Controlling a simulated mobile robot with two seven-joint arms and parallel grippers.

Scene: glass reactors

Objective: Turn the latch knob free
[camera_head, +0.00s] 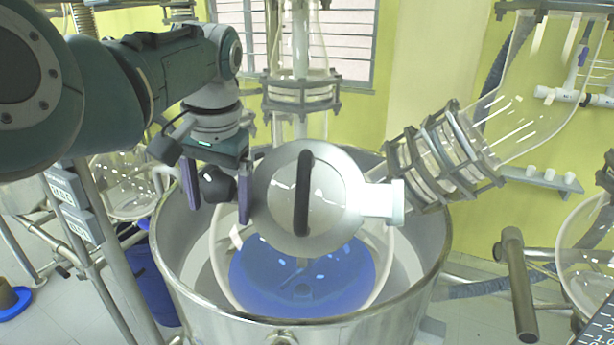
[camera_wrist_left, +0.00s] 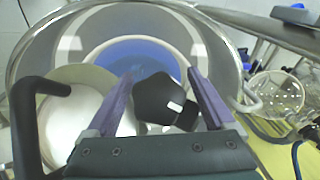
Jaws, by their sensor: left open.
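The black latch knob (camera_head: 217,184) sits at the left edge of the round, pale lid (camera_head: 335,205). The lid has a black bar handle (camera_head: 303,190) and covers an opening of the glass reactor. My left gripper (camera_head: 219,208) points down at the knob, one purple finger on each side of it. In the left wrist view, the knob (camera_wrist_left: 158,98) lies between the two open fingers, with a visible gap on the left side; contact on the right is unclear. The lid (camera_wrist_left: 75,130) also shows there. My right gripper is in neither view.
A steel vessel (camera_head: 437,225) surrounds the reactor, with blue liquid (camera_head: 300,280) below the lid. A clamped glass pipe (camera_head: 440,155) rises to the right. Metal frame posts (camera_head: 110,255) stand at the left. A glass vessel (camera_wrist_left: 278,93) is at the right in the wrist view.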

